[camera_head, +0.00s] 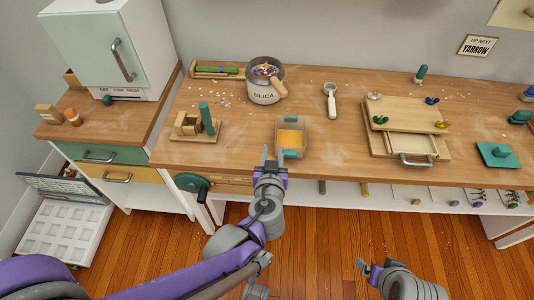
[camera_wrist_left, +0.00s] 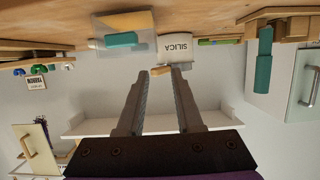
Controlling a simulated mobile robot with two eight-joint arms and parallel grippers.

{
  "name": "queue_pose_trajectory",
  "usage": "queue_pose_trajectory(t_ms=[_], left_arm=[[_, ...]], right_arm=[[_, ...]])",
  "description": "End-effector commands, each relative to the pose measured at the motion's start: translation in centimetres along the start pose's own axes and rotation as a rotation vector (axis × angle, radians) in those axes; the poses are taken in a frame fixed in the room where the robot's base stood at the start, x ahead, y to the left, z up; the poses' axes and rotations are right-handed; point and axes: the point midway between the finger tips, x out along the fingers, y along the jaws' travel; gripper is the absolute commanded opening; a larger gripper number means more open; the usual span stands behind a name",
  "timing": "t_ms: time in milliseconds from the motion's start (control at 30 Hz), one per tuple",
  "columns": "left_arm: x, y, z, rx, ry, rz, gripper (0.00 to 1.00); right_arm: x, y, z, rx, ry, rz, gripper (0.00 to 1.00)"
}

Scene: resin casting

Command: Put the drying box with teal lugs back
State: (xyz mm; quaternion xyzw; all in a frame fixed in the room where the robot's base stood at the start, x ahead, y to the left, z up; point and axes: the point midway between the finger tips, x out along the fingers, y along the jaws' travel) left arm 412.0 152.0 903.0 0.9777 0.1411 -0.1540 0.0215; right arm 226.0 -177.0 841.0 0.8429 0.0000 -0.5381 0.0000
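The drying box (camera_head: 302,137) is a small clear box with orange-yellow content. It sits on the bench near the front edge, with a teal lug on the side facing me. In the left wrist view the picture is inverted, and the box (camera_wrist_left: 105,24) shows with its teal lug (camera_wrist_left: 121,39). My left gripper (camera_head: 271,160) is just in front of the bench edge, near the box's left front corner. Its fingers (camera_wrist_left: 160,72) are apart with nothing between them. My right gripper (camera_head: 372,268) is low over the floor, away from the bench; its finger gap is unclear.
A silica pot (camera_head: 263,92) with a wooden handle stands behind the box. A wooden stand with a teal post (camera_head: 207,118) is to the left, and a white scoop (camera_head: 331,101) to the right. A wooden board (camera_head: 455,120) lies farther right. A white cabinet (camera_head: 100,40) stands far left.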

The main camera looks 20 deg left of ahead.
Motion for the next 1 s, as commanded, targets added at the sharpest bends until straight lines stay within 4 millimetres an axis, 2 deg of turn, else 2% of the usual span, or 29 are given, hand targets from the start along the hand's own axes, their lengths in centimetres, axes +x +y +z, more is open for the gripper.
queue_pose_trajectory(t_ms=[167,300,367,500,633,767,1000], left_arm=[[-1.5,-4.4,1.9,0.047,-0.159,-0.086,0.35],[-4.9,-8.3,5.4,0.111,-0.417,-0.109,0.35],[-6.8,-9.1,7.0,0.135,-0.527,-0.079,0.35],[-10.9,-9.1,9.7,0.172,-0.714,0.050,0.35],[-13.4,-8.3,10.8,0.186,-0.795,0.164,0.35],[-14.4,-7.7,11.1,0.192,-0.819,0.218,0.35],[-14.4,-7.6,11.1,0.195,-0.819,0.223,0.35]], right_arm=[[0.0,0.0,0.0,0.000,0.000,0.000,0.89],[0.0,0.0,0.0,0.000,0.000,0.000,0.89],[0.0,0.0,0.0,0.000,0.000,0.000,0.89],[0.0,0.0,0.0,0.000,0.000,0.000,0.89],[0.0,0.0,0.0,0.000,0.000,0.000,0.89],[0.0,0.0,0.0,0.000,0.000,0.000,0.89],[0.0,0.0,0.0,0.000,0.000,0.000,0.89]])
